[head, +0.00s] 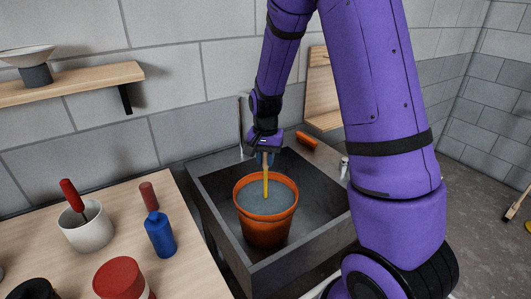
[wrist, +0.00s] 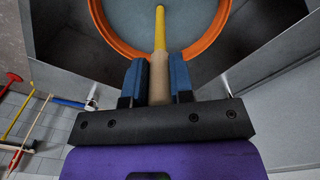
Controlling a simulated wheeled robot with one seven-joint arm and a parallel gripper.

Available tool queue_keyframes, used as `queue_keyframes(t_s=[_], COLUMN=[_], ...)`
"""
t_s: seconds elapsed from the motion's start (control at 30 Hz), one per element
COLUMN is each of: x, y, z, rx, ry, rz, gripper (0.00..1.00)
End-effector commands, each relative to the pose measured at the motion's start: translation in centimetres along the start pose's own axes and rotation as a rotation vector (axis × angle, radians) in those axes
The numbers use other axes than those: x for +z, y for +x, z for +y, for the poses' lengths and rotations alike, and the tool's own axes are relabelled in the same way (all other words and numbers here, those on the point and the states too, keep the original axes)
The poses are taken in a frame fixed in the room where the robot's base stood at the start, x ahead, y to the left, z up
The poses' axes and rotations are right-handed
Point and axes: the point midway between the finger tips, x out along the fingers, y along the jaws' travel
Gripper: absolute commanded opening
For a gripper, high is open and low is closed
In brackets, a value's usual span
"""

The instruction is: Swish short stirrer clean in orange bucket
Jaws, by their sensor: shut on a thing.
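The orange bucket (head: 266,228) stands in the grey sink and holds greyish liquid (head: 262,203). My gripper (head: 267,156) is above the bucket, shut on the short stirrer (head: 266,182), a yellow stick with a tan handle. The stirrer points down, and its lower end is over or in the liquid; I cannot tell how deep. In the wrist view, blue fingers (wrist: 158,82) clasp the tan handle, and the yellow shaft (wrist: 160,30) reaches inside the orange rim (wrist: 207,42).
The grey sink (head: 211,205) surrounds the bucket. On the wooden table at left are a white pot (head: 86,228) with a red-handled tool, a blue bottle (head: 160,235) and a red-lidded container (head: 120,278). An orange object (head: 306,141) lies at the sink's back edge.

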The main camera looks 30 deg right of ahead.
Motion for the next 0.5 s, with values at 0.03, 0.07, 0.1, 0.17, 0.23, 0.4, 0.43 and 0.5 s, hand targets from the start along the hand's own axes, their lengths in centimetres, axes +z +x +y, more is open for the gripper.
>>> queue_keyframes(t_s=[0.03,0.07,0.1,0.17,0.23,0.4,0.43,0.5], x=[0.0,0.0,0.0,0.0,0.0,0.0,0.0,0.0], y=[0.4,0.6,0.8,1.2,1.7,2.8,2.9,3.3], z=[0.0,0.0,0.0,0.0,0.0,0.0,0.0,0.0], rx=[0.001,0.001,0.001,0.001,0.002,0.001,0.001,0.001], ry=[0.000,0.000,0.000,-0.001,0.000,0.001,0.001,0.001], rz=[-0.002,-0.001,-0.001,0.000,-0.001,0.000,-0.001,-0.001], gripper=[0.00,0.00,0.00,0.00,0.00,0.00,0.00,0.00])
